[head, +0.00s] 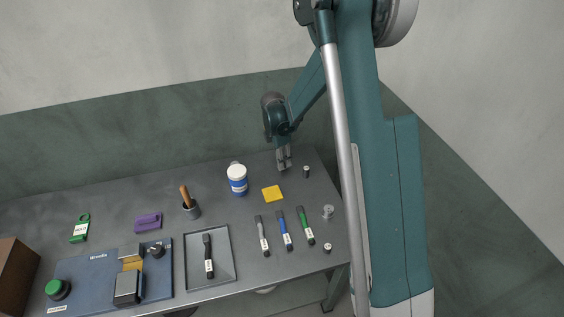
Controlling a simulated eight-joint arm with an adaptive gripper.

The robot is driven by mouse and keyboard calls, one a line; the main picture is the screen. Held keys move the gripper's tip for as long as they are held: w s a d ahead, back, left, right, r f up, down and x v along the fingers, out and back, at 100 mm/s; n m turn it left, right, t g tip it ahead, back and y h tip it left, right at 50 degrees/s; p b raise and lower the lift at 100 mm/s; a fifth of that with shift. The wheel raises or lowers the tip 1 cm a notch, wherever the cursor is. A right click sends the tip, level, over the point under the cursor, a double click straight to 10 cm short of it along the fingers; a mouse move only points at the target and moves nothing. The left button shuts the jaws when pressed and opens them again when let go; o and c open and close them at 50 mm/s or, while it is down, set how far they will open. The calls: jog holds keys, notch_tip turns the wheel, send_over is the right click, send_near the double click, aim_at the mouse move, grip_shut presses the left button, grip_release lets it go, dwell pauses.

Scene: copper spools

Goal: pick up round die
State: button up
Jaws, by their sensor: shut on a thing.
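My gripper (284,164) is at the back right of the dark table, pointing down just above or at its surface. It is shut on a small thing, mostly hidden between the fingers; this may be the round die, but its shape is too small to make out. A small dark cylinder with a pale top (306,172) stands just right of the gripper, apart from it. A similar small cylinder (327,248) stands near the front right edge. I cannot tell from this view whether either one is a die.
A grey spool (328,211) stands at the right. A tray (228,240) and a blue fixture board (85,273) fill the left front.

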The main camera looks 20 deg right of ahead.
notch_tip(320, 180, up, 9)
jog(key=p, duration=0.1)
jog(key=shift+r+p, duration=0.2)
jog(key=shift+p, duration=0.15)
jog(key=shift+a, duration=0.1)
dwell(0.8)
jog(key=w+a+n, duration=0.3)
jog(key=a+n, duration=0.1)
jog(key=a, duration=2.4)
jog(key=s+a+n, duration=0.2)
jog(key=s+a, duration=0.1)
jog(key=a, duration=1.1)
jog(key=s+a+n+t, duration=0.1)
jog(key=s+a, duration=0.3)
jog(key=a, duration=0.9)
jog(key=shift+a+r+n+y, duration=0.15)
jog(key=shift+a+n+y, duration=0.2)
jog(key=shift+n, duration=0.45)
jog(key=shift+s, duration=0.1)
jog(key=shift+f+b, duration=0.35)
jog(key=shift+f, duration=2.85)
